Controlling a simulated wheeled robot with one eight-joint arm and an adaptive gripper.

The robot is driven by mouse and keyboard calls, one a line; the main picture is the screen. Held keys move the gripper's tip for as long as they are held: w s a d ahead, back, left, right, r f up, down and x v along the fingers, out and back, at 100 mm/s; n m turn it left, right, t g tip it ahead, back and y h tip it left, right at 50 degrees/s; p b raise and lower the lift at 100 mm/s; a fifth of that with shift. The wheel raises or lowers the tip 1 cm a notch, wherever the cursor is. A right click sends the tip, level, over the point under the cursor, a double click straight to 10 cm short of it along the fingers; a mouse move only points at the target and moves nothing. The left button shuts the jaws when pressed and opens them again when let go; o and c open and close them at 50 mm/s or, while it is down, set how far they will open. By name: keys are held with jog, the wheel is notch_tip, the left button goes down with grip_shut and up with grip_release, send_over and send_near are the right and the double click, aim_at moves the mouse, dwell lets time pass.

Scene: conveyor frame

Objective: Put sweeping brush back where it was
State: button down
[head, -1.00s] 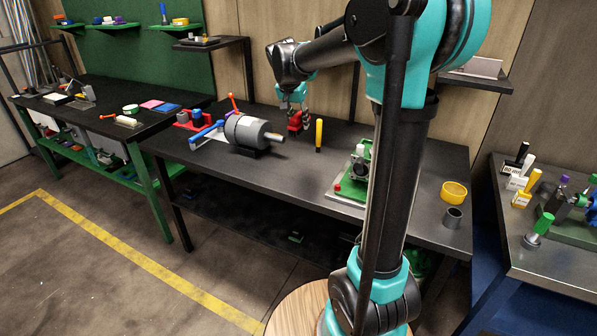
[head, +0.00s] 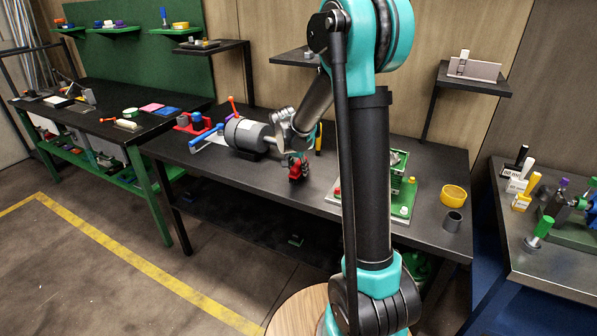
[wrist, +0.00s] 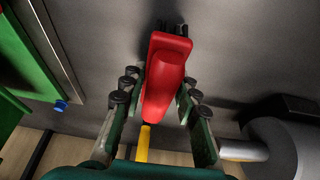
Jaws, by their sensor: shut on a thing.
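My gripper (wrist: 152,112) is shut on a red sweeping brush (wrist: 166,70), whose red body lies between the two fingers. Dark bristle-like tips (wrist: 172,27) show at its far end in the wrist view. In the head view the brush (head: 298,171) hangs below my gripper (head: 296,158), over the middle workbench (head: 255,175) toward its front edge. Whether the brush touches the bench top cannot be told.
A grey motor-like cylinder (head: 247,135) lies left of the brush. A yellow upright cylinder (head: 318,139) stands behind. A green-based fixture (head: 402,200), a yellow ring (head: 454,194) and a dark cup (head: 452,221) are right. Bare bench top lies in front of the motor.

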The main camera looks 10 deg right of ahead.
jog(key=shift+f, duration=0.55)
jog(key=c, duration=1.1)
grip_release()
jog(key=shift+c, duration=0.2)
jog(key=shift+r, duration=0.15)
jog(key=v, duration=1.1)
jog(key=shift+a, duration=0.1)
jog(key=s+d+f+n+y, duration=0.1)
jog(key=s+f, duration=0.3)
jog(key=s, duration=0.5)
jog(key=s+d+f+n, duration=0.3)
jog(key=s, duration=0.6)
jog(key=s+d+f+n+y, duration=0.1)
jog(key=s+d+f+n, duration=0.1)
jog(key=s, duration=0.7)
notch_tip(320, 180, down, 3)
jog(key=shift+d+r+n+t+y, duration=0.2)
jog(key=shift+d+n+t+y, duration=0.15)
jog(key=shift+n, duration=0.25)
